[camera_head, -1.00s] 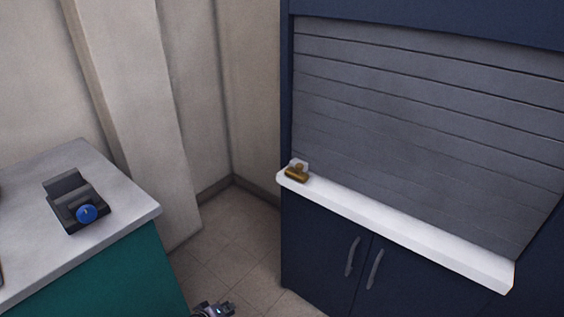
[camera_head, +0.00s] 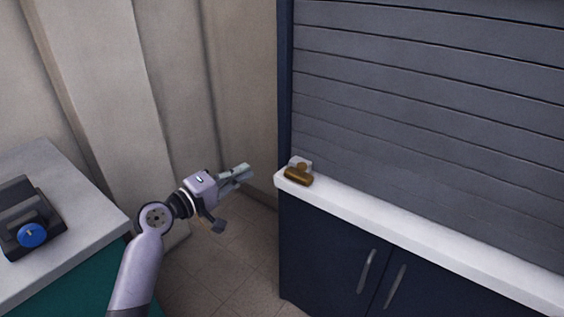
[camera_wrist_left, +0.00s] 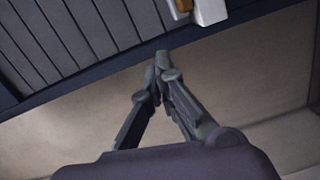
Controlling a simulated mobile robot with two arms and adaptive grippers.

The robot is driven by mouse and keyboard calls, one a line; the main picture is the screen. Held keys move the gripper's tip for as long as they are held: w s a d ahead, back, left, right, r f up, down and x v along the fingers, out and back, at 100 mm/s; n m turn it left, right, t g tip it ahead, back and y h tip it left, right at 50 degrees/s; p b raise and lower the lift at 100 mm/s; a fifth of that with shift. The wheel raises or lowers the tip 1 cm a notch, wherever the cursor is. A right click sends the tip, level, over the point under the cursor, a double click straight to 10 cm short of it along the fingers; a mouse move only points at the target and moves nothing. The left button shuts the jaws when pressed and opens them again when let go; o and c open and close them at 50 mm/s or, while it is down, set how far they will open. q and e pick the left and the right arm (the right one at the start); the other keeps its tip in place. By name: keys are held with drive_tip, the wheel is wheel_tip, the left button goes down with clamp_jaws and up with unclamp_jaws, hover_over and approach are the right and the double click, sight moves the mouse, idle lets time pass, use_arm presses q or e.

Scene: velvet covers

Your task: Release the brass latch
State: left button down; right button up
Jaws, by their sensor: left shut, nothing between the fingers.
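The brass latch (camera_head: 299,176) is a small brown-gold piece on a pale mount at the left end of the white ledge, at the foot of the grey slatted shutter (camera_head: 430,120). In the left wrist view the latch (camera_wrist_left: 183,6) shows at the top edge, partly cut off. My left gripper (camera_head: 248,171) is raised to the left of the latch, apart from it, with its fingers pointing right. In the left wrist view its fingertips (camera_wrist_left: 160,62) meet with nothing between them. My right gripper is not in view.
The white ledge (camera_head: 420,225) juts out above dark blue cupboard doors with two handles (camera_head: 367,270). A grey-topped teal counter (camera_head: 80,205) at left holds a dark device with a blue knob (camera_head: 32,235). Tiled floor is open between counter and cabinet.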

sight(299, 172)
use_arm(q)
drive_tip(key=shift+w, duration=0.1)
drive_tip(key=w+d+f, duration=0.1)
drive_tip(key=w+d, duration=0.4)
drive_tip(key=d, duration=0.5)
drive_tip(key=shift+w+f, duration=0.15)
drive_tip(key=shift+w, duration=0.25)
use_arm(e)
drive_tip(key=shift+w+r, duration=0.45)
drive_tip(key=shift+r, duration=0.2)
